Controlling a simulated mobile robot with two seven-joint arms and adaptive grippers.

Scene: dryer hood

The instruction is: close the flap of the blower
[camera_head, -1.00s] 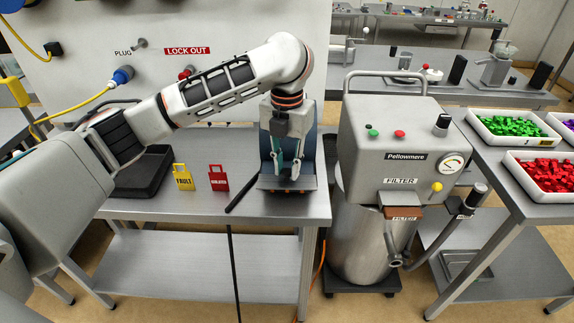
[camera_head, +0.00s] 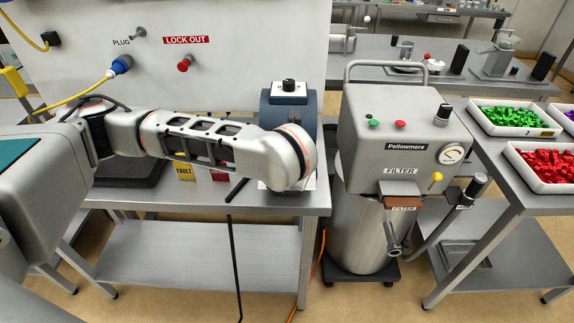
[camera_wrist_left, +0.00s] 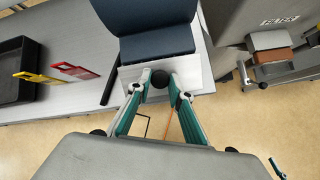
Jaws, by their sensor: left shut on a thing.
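The blower is a dark blue housing (camera_head: 289,108) with a black knob on top, at the right end of the left bench. In the left wrist view its blue body (camera_wrist_left: 155,18) fills the top middle, with a blue panel (camera_wrist_left: 156,46) at its front, probably the flap. My left gripper (camera_wrist_left: 160,82) has its teal fingers closed in on a small black round knob (camera_wrist_left: 158,79) just below this panel. Whether the knob joins the panel is unclear. In the head view my left wrist hides the fingers and the blower's lower front.
A grey Pellowmere filter machine (camera_head: 400,135) stands just right of the bench. A black rod (camera_wrist_left: 110,75) lies left of the blower. Yellow (camera_wrist_left: 38,77) and red (camera_wrist_left: 75,70) tags and a black tray (camera_wrist_left: 18,68) are further left.

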